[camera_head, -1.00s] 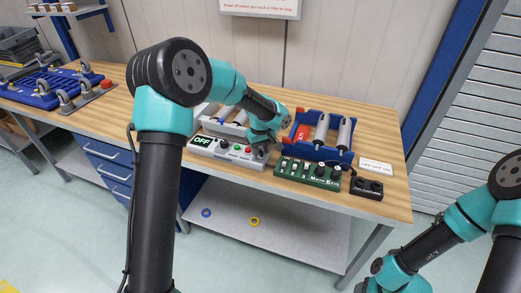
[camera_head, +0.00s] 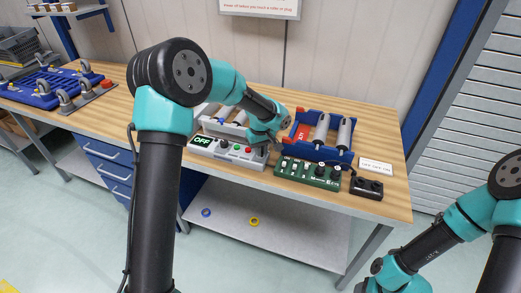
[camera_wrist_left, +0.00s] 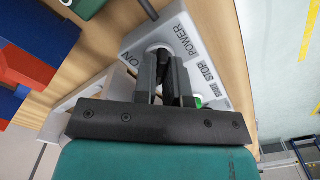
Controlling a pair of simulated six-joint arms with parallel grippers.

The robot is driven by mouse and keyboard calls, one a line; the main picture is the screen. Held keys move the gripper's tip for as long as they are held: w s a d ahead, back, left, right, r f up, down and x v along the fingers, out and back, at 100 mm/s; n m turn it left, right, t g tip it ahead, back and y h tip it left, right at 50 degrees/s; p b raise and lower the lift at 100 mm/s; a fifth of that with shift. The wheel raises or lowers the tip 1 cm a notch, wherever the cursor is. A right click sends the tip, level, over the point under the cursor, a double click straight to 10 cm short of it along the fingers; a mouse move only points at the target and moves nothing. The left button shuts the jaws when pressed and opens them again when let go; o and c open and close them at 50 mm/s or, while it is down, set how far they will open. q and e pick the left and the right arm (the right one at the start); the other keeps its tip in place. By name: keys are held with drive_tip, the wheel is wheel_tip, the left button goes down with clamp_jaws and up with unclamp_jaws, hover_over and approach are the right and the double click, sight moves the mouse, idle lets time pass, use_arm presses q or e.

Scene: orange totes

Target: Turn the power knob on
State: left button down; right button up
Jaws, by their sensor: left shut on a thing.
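The light grey control box (camera_head: 228,151) stands near the front edge of the wooden bench, with a small display (camera_head: 202,141) reading OFF. It also shows in the left wrist view (camera_wrist_left: 188,38), with POWER, ON and STOP labels. The black power knob (camera_wrist_left: 158,52) sits beside the ON label, partly hidden by my fingers. My left gripper (camera_wrist_left: 168,72) is shut on the knob, one finger on each side. In the head view my left gripper (camera_head: 262,149) is small and reaches down onto the box's right end. My right gripper is out of view; only its arm shows at lower right.
A green switch panel (camera_head: 307,173) stands just right of the box, with a small black unit (camera_head: 366,188) beyond it. A blue tray with rollers (camera_head: 318,150) is behind the panel. A blue fixture (camera_head: 45,88) lies at the bench's far left.

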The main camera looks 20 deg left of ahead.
use_arm(q)
drive_tip(key=shift+m, duration=0.3)
drive_tip(key=m, duration=0.8)
drive_tip(key=shift+m, duration=0.4)
drive_tip(key=m, duration=0.4)
drive_tip(key=shift+m, duration=2.2)
drive_tip(key=c, duration=1.2)
unclamp_jaws()
